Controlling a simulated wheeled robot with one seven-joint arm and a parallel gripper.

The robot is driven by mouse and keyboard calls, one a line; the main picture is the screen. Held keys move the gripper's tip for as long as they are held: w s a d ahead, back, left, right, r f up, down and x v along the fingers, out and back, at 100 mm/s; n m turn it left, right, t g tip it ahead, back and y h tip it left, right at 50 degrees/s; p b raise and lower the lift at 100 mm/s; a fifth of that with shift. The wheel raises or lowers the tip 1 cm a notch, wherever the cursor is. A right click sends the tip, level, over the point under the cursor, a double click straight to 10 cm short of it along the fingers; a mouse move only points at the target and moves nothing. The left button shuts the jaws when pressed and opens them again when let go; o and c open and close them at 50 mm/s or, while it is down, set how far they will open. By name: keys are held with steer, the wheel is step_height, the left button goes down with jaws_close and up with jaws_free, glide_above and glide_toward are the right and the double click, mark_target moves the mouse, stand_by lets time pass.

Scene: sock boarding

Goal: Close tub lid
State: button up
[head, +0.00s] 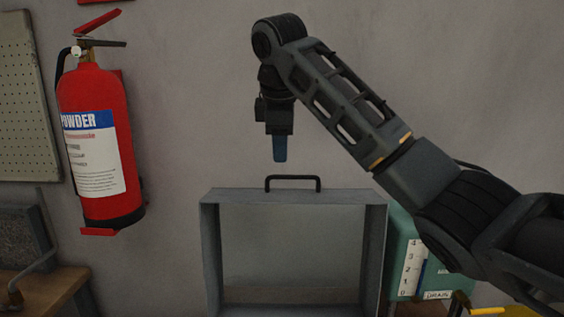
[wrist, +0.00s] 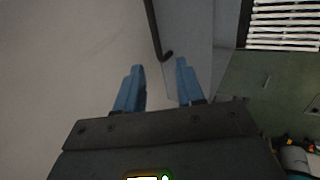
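A grey metal lid (head: 211,255) stands upright in the head view, its hollow side facing me. A black bar handle (head: 293,178) sits on its top edge. The tub's body cannot be made out; the lower part is cut off by the frame. My gripper (head: 280,158) hangs fingers-down just above the handle, apart from it. In the wrist view its two blue fingers (wrist: 160,68) are spread with nothing between their tips. The dark handle (wrist: 153,28) shows beyond them, its bent end near the gap, beside the grey lid surface (wrist: 190,35).
A red fire extinguisher (head: 100,140) hangs on the wall at left, with a pegboard (head: 22,100) beyond it. A green case (head: 402,228) with a numbered scale stands right of the lid. A wooden bench (head: 45,288) is at lower left. The air around my gripper is clear.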

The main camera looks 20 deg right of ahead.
mark_target(282, 176)
steer(key=p+x, duration=0.1)
steer(key=x, duration=0.6)
steer(key=shift+w+d+f, duration=0.2)
steer(key=shift+w+f, duration=0.05)
steer(key=shift+w, duration=0.1)
jaws_close()
stand_by(0.5)
